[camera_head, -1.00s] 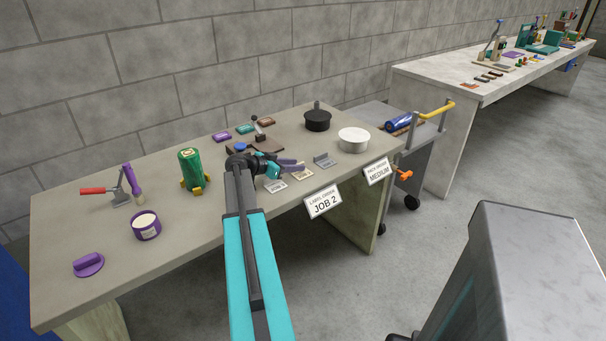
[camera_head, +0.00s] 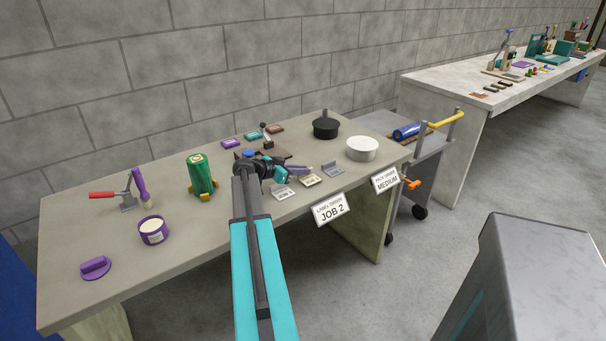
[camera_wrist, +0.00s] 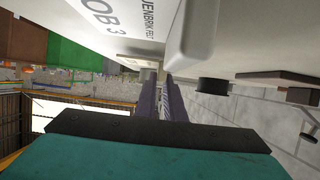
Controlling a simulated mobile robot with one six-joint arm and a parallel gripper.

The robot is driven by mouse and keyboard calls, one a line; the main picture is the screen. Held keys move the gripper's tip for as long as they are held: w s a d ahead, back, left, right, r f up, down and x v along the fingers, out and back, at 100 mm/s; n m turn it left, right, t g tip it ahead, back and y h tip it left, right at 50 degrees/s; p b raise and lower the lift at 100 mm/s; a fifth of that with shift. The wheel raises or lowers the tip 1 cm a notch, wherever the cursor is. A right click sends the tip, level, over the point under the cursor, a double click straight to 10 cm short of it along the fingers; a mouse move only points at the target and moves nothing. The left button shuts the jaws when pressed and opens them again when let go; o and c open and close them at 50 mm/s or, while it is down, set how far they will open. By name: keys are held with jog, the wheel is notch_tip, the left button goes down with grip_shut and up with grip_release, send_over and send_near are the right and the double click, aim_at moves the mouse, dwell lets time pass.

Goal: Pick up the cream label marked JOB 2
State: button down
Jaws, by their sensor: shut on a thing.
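My gripper (camera_head: 302,170) reaches over the front right part of the near bench, just behind the cream label (camera_head: 308,181). Its purple fingers (camera_wrist: 165,102) are closed, apparently on the raised back part of that label. The exact contact is hard to see. The cream label's print is too small to read in the head view. A paler label (camera_head: 282,194) lies to its left and a grey label (camera_head: 332,170) with a raised back to its right. In the wrist view a large pale label (camera_wrist: 85,22) reads "OB 3", cut off by the frame.
A green cylinder (camera_head: 200,174) stands left of my arm. Signs reading JOB 2 (camera_head: 330,208) and MEDIUM (camera_head: 386,181) hang at the front edge. A cart (camera_head: 424,148) stands at right.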

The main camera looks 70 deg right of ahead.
jog(key=shift+r, duration=0.8)
jog(key=s+a+r+b, duration=0.1)
jog(key=s+a, duration=0.2)
jog(key=a, duration=0.4)
jog(key=s+a+r+b, duration=0.1)
jog(key=s+a+b, duration=0.1)
jog(key=s+a, duration=0.2)
jog(key=a, duration=0.3)
jog(key=shift+a+r, duration=0.2)
